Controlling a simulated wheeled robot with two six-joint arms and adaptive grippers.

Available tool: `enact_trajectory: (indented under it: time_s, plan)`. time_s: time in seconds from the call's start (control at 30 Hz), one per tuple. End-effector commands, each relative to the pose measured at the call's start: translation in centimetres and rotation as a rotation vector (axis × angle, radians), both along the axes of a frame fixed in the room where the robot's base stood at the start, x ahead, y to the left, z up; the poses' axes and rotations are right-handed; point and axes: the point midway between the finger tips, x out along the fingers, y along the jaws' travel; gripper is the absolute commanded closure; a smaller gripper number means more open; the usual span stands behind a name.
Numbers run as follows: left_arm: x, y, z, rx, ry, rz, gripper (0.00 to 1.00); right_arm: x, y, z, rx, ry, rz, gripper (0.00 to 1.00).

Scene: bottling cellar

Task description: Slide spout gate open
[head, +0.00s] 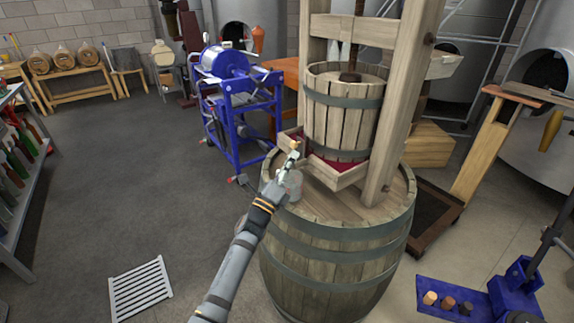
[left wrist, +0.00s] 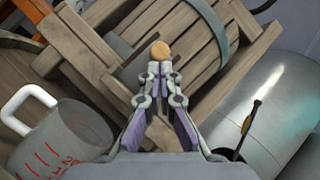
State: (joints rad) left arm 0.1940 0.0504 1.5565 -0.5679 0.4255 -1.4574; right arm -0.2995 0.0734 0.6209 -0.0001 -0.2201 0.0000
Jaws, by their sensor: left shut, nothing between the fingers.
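The wooden basket press (head: 342,108) stands on a large upright barrel (head: 337,250). Its square wooden tray (head: 340,176) holds dark red liquid. A small round tan knob (head: 294,144), apparently the spout gate's, shows at the tray's left corner; the gate plate itself is hidden. In the left wrist view the knob (left wrist: 161,50) lies just beyond my fingertips; I cannot tell whether they touch. My left gripper (head: 292,156) is shut and empty, also seen in the left wrist view (left wrist: 160,70). My right gripper is out of view.
A clear measuring jug (left wrist: 68,138) with red marks and a white handle stands on the barrel top, close below my left gripper (head: 290,186). A blue wheeled machine (head: 240,100) stands behind left. A blue stand with corks (head: 470,300) is at lower right. Open floor lies left.

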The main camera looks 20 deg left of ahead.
Motion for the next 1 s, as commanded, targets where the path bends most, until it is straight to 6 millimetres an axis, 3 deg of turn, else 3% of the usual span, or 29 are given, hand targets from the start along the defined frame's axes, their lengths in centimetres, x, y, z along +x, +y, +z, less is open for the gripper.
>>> enact_trajectory:
  time_s: [0.27,0.57,1.0]
  plan:
    - [0.0,0.0,0.0,0.0,0.0,0.0,1.0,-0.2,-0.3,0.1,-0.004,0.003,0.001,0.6]
    - [0.0,0.0,3.9,0.0,0.0,-0.002,1.0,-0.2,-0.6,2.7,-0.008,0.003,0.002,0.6]
    - [0.0,0.1,3.2,0.001,0.001,-0.001,1.0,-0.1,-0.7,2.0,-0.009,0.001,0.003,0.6]
